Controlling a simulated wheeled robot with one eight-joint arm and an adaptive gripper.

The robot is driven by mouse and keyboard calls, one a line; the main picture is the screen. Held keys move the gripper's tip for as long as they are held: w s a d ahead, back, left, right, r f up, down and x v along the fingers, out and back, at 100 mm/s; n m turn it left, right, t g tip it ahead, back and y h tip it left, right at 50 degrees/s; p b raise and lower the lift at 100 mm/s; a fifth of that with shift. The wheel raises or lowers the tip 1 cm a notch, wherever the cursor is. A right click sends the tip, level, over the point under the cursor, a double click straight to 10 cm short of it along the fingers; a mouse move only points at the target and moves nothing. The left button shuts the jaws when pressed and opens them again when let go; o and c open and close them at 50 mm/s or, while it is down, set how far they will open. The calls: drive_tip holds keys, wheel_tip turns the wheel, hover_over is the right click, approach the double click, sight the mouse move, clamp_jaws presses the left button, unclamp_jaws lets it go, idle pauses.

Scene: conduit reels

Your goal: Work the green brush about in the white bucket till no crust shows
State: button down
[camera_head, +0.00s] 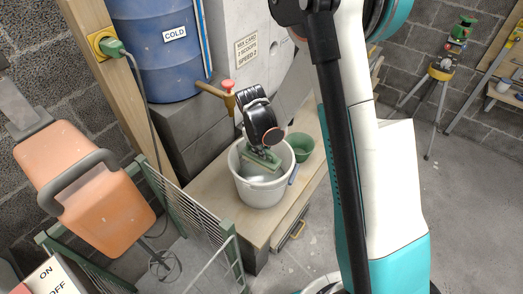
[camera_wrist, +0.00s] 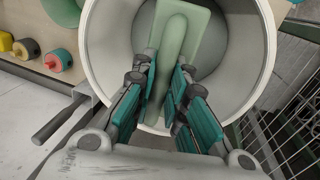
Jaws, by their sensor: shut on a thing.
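The white bucket (camera_head: 262,195) stands upright on the wooden bench; the wrist view looks down into it past its pale rim (camera_wrist: 266,62). The green brush (camera_wrist: 183,28) is inside the bucket, its handle running back between my fingers. In the head view the brush (camera_head: 260,163) shows as a green block within the rim. My gripper (camera_wrist: 165,78) is shut on the brush handle, over the bucket's mouth. The visible inside of the bucket looks plain grey; I make out no crust there. The brush and fingers hide part of the floor.
A green bowl (camera_head: 300,145) stands close to the bucket's right. Open floor is at right.

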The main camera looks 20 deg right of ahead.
drive_tip(key=shift+r+p, duration=1.6)
drive_tip(key=shift+r, duration=1.35)
drive_tip(key=shift+r, duration=0.1)
wheel_tip(320, 180, up, 5)
drive_tip(key=p, duration=0.3)
